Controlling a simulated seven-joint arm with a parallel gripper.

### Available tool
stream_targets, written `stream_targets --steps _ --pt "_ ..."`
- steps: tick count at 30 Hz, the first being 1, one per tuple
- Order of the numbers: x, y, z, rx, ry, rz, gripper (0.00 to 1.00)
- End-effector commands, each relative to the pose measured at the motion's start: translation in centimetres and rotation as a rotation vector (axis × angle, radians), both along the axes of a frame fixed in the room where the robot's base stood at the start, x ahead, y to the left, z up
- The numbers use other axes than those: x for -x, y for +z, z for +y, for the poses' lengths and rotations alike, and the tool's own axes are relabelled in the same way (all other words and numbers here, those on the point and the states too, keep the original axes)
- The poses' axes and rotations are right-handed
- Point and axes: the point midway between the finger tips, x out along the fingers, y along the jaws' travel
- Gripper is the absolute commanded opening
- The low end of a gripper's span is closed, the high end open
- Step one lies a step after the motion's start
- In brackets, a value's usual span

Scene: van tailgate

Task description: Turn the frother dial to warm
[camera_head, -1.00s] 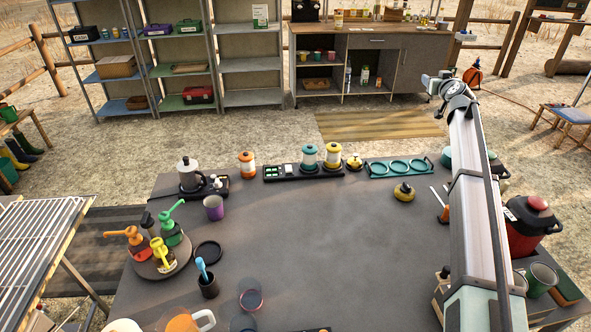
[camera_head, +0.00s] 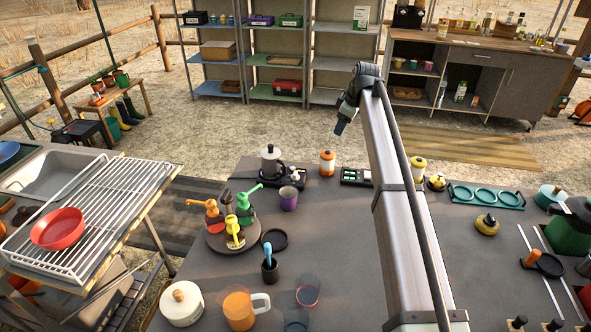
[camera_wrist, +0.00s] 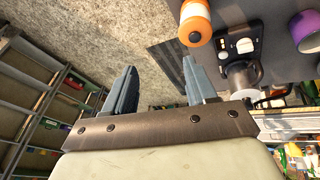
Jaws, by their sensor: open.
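The frother (camera_head: 272,160), a pale jug with a dark knob on its lid, stands on a black base (camera_head: 283,178) at the table's far left edge. A small white dial-like part (camera_head: 295,175) sits on the base to the right of the jug. Its marks are too small to read. In the wrist view the frother (camera_wrist: 241,76) and its base (camera_wrist: 226,14) show at the upper right, with a white part (camera_wrist: 245,45) on the base. My gripper (camera_head: 340,128) is in the air right of the frother and apart from it. In the wrist view its fingers (camera_wrist: 158,88) are spread and empty.
An orange-and-white canister (camera_head: 327,163) stands between the frother and a black tray (camera_head: 356,177). A purple cup (camera_head: 288,198) stands in front of the frother. A round stand (camera_head: 219,241) with pump bottles is nearer. The table's middle is mostly clear.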

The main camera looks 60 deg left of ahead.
Motion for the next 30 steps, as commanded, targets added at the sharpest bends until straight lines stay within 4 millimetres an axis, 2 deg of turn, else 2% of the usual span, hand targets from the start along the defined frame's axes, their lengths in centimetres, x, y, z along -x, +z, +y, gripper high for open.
stream_targets --steps 1,6,9,12,15,20,30 --pt "2.9 -0.1 1.1 0.056 0.052 -0.001 0.56" --pt "10.5 -0.2 2.5 0.231 0.184 -0.007 0.56" --pt "13.7 -0.1 2.8 0.306 0.239 -0.011 0.56" --pt "15.8 0.1 2.9 0.358 0.271 -0.013 0.56" --pt "16.8 0.1 2.9 0.385 0.289 -0.014 0.56" --pt "17.2 -0.8 2.8 0.395 0.294 -0.013 0.56" --pt "17.1 -6.3 2.8 0.392 0.292 -0.013 0.56"
